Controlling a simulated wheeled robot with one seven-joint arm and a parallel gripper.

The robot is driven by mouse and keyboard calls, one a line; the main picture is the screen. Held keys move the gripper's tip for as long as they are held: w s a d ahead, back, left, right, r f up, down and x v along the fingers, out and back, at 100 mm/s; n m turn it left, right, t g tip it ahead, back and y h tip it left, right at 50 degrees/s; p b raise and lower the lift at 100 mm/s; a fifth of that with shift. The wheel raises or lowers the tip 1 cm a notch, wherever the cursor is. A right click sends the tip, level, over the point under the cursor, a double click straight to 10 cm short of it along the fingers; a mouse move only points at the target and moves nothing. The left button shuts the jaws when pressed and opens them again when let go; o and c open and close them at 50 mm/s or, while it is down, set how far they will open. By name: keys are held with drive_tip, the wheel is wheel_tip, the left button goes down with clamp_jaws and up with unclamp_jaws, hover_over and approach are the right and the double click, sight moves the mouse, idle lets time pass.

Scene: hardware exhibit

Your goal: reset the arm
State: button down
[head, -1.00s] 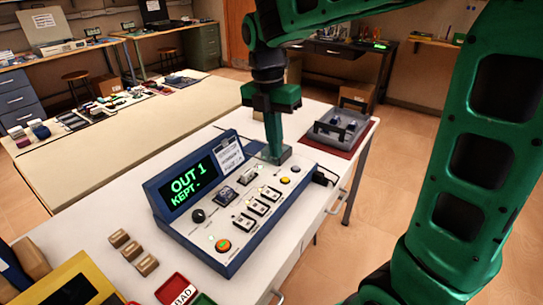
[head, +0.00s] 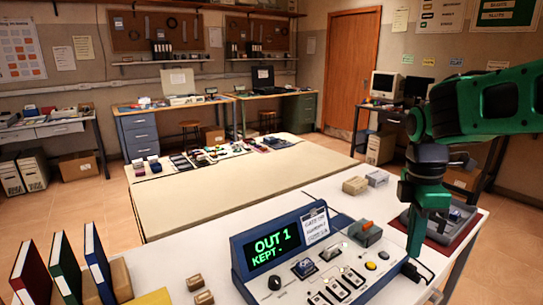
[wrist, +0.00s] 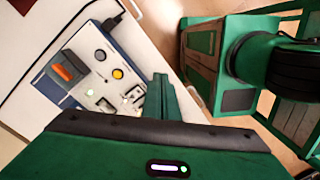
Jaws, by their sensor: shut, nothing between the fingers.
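My gripper (head: 416,240) is shut and empty. It points down in the air at the right end of the blue console and touches nothing that I can see. In the wrist view its closed fingers (wrist: 161,95) show in front of the console's edge. The console (head: 238,262) stands on the white table and its screen (head: 270,248) reads "OUT 1 KEPT". A grey block with an orange switch (head: 366,228) sits at its far right corner; the orange switch (wrist: 67,72) also shows in the wrist view. The console's lower edge is cut off in the head view.
A grey tray (head: 462,228) on a red mat stands behind my gripper. Small boxes (head: 356,185) lie at the table's back. Upright binders (head: 65,268) and tan blocks (head: 195,282) are at left. The beige table (head: 230,195) beyond has free room.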

drive_tip(key=s+d+f+m, duration=0.3)
drive_tip(key=s+d+m, duration=0.2)
drive_tip(key=s+m, duration=0.3)
drive_tip(key=s+d+f+m+t+y, duration=0.1)
drive_tip(key=s+d+f+m, duration=0.1)
drive_tip(key=s+d+m, duration=0.3)
drive_tip(key=s+m, duration=0.4)
drive_tip(key=m, duration=0.5)
drive_tip(key=shift+s+f, duration=0.2)
drive_tip(key=shift+f, duration=0.2)
